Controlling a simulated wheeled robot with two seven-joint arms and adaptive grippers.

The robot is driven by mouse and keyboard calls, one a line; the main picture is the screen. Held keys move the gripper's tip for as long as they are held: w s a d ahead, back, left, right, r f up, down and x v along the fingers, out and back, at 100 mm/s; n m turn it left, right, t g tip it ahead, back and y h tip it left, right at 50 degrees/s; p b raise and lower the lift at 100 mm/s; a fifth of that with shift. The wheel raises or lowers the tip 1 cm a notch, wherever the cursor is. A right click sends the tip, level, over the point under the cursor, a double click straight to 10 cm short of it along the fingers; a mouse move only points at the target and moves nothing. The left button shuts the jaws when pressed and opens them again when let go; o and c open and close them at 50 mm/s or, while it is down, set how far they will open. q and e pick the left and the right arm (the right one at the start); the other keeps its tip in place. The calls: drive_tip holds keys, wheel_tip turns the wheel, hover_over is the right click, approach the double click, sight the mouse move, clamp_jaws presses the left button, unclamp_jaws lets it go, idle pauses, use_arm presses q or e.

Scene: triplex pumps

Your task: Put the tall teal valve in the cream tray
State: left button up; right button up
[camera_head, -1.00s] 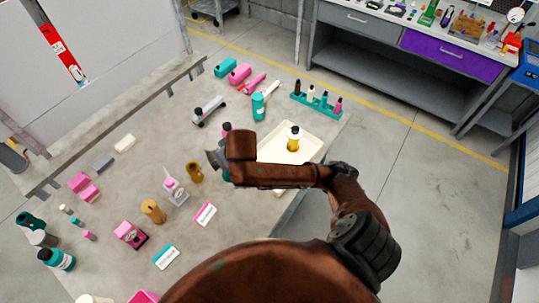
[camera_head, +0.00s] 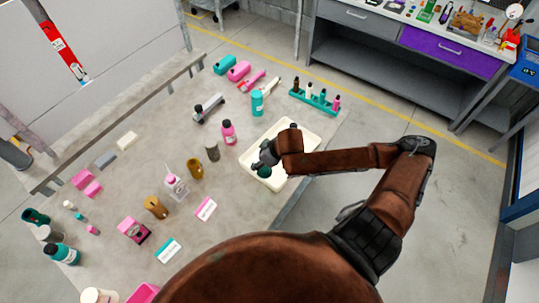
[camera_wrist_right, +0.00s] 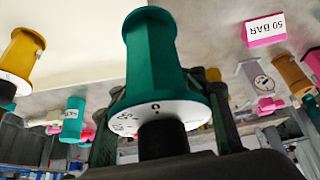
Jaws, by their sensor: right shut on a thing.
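The tall teal valve (camera_wrist_right: 152,55) is held by my right gripper, whose dark fingers (camera_wrist_right: 165,112) are on both sides of it in the right wrist view. Its white round dial faces that camera. In the head view my right gripper (camera_head: 264,157) is over the near left part of the cream tray (camera_head: 262,137), with the dark teal valve (camera_head: 264,172) below it, partly hidden. I cannot tell whether the valve touches the tray floor. A gold valve stands in the tray in the right wrist view (camera_wrist_right: 22,55); my arm mostly hides it in the head view. My left gripper is out of view.
The table's right edge is close to the tray.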

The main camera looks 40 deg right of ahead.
drive_tip(key=w+d+f, duration=0.4)
drive_tip(key=d+f, duration=0.1)
drive_tip(key=w+d+f, duration=0.2)
drive_tip(key=f, duration=0.1)
drive_tip(key=shift+w+d, duration=0.25)
drive_tip(key=shift+d, duration=0.15)
drive_tip(key=shift+f, duration=1.55)
drive_tip(key=shift+f, duration=0.15)
drive_tip(key=o, duration=1.7)
drive_tip(key=shift+s, duration=0.1)
drive_tip(key=v, duration=1.2)
drive_tip(key=shift+p, duration=0.35)
